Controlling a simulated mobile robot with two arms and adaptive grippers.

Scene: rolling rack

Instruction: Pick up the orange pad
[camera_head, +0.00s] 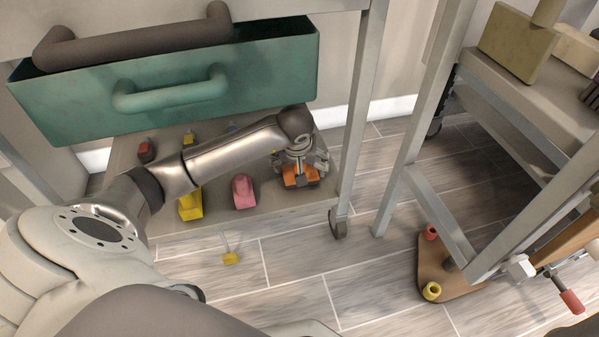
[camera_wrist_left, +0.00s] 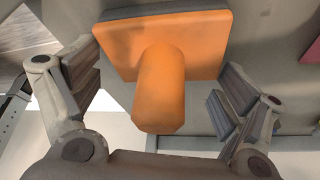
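The orange pad is a flat square plate with a thick round handle. It lies on the lower shelf of the rack, and in the head view its orange surface (camera_head: 291,178) shows partly under my left gripper (camera_head: 301,168). In the left wrist view the pad (camera_wrist_left: 158,85) fills the upper middle, its handle pointing toward the wrist. My left gripper (camera_wrist_left: 158,88) is open, one finger on each side of the handle, with clear gaps on both sides. My right gripper is not in view.
A green drawer (camera_head: 60,108) hangs above the lower shelf (camera_head: 270,210). A pink block (camera_head: 243,192) and a yellow block (camera_head: 190,204) stand left of the pad. A rack leg (camera_head: 358,100) stands to the right. Open floor (camera_head: 310,260) lies in front.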

